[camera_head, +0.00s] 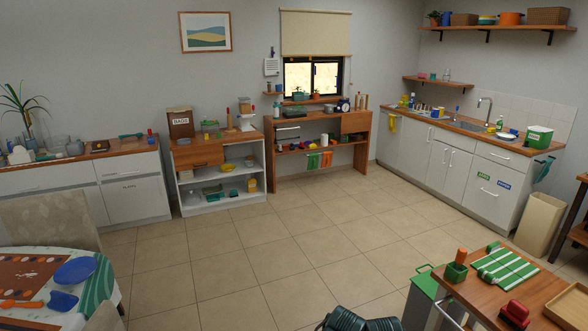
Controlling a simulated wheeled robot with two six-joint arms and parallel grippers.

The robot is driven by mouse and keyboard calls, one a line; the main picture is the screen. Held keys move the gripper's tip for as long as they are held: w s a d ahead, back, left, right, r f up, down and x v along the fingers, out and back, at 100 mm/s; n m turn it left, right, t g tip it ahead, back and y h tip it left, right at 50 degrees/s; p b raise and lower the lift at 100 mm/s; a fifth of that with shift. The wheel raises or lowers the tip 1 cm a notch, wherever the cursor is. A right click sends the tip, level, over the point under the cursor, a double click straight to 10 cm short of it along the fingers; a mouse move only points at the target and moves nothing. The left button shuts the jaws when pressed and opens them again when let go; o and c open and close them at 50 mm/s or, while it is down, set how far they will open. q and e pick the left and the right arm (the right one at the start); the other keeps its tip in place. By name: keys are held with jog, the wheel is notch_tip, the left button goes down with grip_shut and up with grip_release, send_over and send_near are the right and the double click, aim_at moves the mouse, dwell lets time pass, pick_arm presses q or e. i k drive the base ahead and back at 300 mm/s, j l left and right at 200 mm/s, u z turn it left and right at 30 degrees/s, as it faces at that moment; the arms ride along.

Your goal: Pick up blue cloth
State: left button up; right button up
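A flat blue piece (62,301) lies on the round table at the lower left, below a round blue plate (76,270). It may be the blue cloth, but it is too small to tell for sure. No other clearly blue cloth shows.
The round table (110,292) has a brown mat (28,272) and orange items, with a chair (50,218) behind it. A wooden table (535,292) at the lower right holds a green striped cloth (503,265). Counters line the walls. The tiled floor (250,245) between is mostly clear.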

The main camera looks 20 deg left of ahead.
aim_at(61, 301)
jog(key=i+j+u, duration=0.15)
jog(key=i+u, duration=0.3)
jog(key=i, duration=0.45)
jog(key=i+l+u, duration=0.2)
jog(key=i+u, duration=0.3)
jog(key=i, duration=0.4)
jog(key=i+u, duration=0.4)
jog(key=i+l+u, duration=0.2)
jog(key=i+u, duration=0.4)
jog(key=u, duration=0.25)
jog(key=i+u, duration=0.25)
jog(key=u, duration=0.15)
jog(key=i+l+u, duration=0.1)
jog(key=u, duration=0.35)
jog(key=i+l+u, duration=0.2)
jog(key=u, duration=0.2)
jog(key=i+l+u, duration=0.15)
jog(key=i+u, duration=0.2)
